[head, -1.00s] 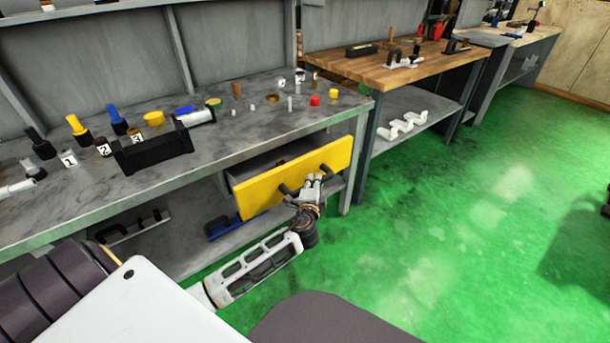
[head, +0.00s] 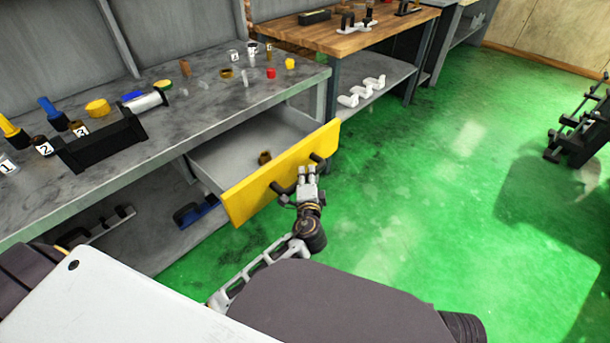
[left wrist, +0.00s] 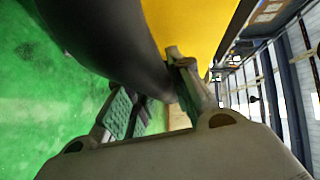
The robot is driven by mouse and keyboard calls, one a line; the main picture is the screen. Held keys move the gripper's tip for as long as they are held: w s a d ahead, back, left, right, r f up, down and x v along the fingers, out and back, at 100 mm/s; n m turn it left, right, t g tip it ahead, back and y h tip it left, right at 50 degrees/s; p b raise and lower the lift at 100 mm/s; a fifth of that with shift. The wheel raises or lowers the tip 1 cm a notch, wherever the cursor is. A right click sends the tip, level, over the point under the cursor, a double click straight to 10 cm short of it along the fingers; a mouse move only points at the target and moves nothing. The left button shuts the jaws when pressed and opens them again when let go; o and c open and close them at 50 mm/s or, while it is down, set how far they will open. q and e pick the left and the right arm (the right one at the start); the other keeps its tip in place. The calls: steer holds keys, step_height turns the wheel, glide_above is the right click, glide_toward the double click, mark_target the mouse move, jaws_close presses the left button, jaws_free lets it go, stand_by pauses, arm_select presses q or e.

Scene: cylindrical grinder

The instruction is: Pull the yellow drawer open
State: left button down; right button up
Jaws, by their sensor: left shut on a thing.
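The yellow drawer (head: 262,184) stands well out from under the grey workbench, and its grey inside shows with a small brown round object (head: 264,157) in it. A dark bar handle (head: 283,188) is on its front. My left gripper (head: 306,180) is at the drawer front, shut on the handle. In the left wrist view the dark handle (left wrist: 105,45) passes between the two fingers (left wrist: 155,95), with the yellow front (left wrist: 190,28) behind it. The part of the handle inside the fingers is hidden in the head view. My right gripper is not in view.
The grey workbench (head: 215,110) carries a black holder (head: 100,145), numbered pieces and small coloured parts. Its lower shelf holds a blue-handled item (head: 196,211). A wooden-topped bench (head: 345,35) stands behind. The green floor (head: 420,190) right of the drawer is clear; a dark rack (head: 585,125) stands at the far right.

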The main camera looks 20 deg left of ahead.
arm_select(q)
steer(key=c, duration=1.3)
jaws_free()
steer(key=shift+o, duration=0.2)
steer(key=shift+r, duration=0.15)
